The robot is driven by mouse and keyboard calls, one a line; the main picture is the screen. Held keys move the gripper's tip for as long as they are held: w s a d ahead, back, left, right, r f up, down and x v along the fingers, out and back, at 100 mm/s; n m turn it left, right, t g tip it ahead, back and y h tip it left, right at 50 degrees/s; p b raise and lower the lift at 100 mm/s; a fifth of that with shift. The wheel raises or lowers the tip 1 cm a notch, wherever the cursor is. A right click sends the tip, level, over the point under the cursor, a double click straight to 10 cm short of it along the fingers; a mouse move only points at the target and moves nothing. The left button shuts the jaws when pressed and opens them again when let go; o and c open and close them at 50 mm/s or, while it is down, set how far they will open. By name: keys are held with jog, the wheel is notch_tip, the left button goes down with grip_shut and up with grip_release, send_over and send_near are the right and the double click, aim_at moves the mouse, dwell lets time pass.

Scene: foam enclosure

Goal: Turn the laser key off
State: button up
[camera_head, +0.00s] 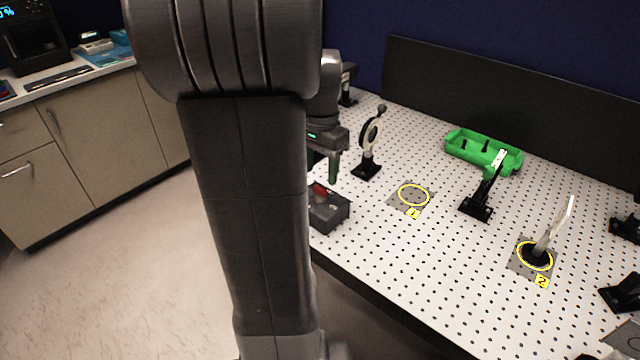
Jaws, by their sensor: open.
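A small dark box (328,210) sits at the near left edge of the perforated table, with a red key-like knob (319,190) on its top. The knob's turn angle is too small to read. The left part of the box is hidden behind my arm. My gripper (325,170) hangs just above the red knob, pointing down. One finger shows, and the other is mostly hidden by my arm. The gripper is open, and I see nothing held in it. I cannot tell whether it touches the knob.
A round optic on a post (370,140) stands close right of my gripper. Farther right are a yellow ring marked 1 (413,195), a black mount (478,207), a tilted piece in ring 2 (545,240) and a green tray (462,154). A dark panel (500,90) lines the back.

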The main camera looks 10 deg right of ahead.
aim_at(320, 187)
notch_tip(320, 187, down, 5)
jog(key=shift+f, duration=0.1)
dwell(0.3)
jog(key=c, duration=1)
